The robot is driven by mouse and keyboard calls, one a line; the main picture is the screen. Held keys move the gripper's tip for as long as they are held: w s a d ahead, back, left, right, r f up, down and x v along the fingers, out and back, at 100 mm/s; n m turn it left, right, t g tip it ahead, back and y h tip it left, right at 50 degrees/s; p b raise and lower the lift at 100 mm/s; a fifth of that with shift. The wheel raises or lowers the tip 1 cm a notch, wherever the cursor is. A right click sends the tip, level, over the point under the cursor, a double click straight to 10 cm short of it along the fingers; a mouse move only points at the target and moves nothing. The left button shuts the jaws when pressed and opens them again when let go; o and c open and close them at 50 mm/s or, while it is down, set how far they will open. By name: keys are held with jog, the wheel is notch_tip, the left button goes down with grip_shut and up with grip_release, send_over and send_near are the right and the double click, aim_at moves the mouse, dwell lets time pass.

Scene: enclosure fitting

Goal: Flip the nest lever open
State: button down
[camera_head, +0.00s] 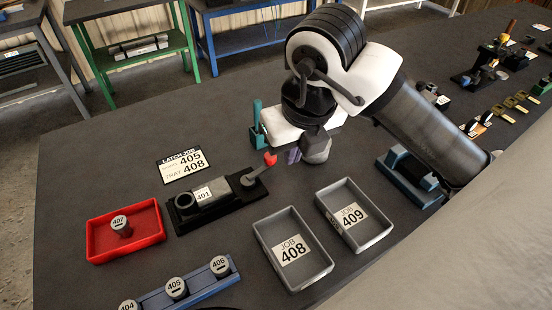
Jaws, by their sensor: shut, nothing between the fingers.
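The nest (182,217) is a dark block on the table, left of the middle, with a grey cylinder marked 401 (211,197) lying in it. Its lever (256,174) is a grey arm at the right end of the nest, slanting up to the right and ending in a red knob (270,158). My gripper (316,158) is shut and empty, pointing down just right of the red knob. It appears apart from the knob. My arm hides part of what lies behind it.
A sign (184,165) reads latch job 405, tray 408. A red tray (95,238) holds part 407. Grey trays 408 (316,261) and 409 (379,228) stand in front. A blue rack (200,283) holds several parts. A teal upright piece (257,117) stands behind the knob.

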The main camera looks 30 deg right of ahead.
aim_at(259, 170)
jog(key=p+x, duration=0.1)
jog(key=x, duration=0.7)
jog(key=shift+w+f, duration=0.1)
jog(key=shift+f, duration=0.1)
jog(key=shift+w+d+f+p, duration=0.15)
jog(key=shift+w+p, duration=0.45)
jog(key=shift+w, duration=0.4)
jog(key=shift+w+d+f+p, duration=0.1)
jog(key=shift+w+p, duration=0.5)
jog(key=shift+w, duration=0.45)
jog(key=shift+w+f+b, duration=0.15)
jog(key=shift+w+b, duration=0.05)
jog(key=shift+b, duration=0.25)
jog(key=shift+s+n, duration=0.1)
jog(key=shift+n, duration=0.2)
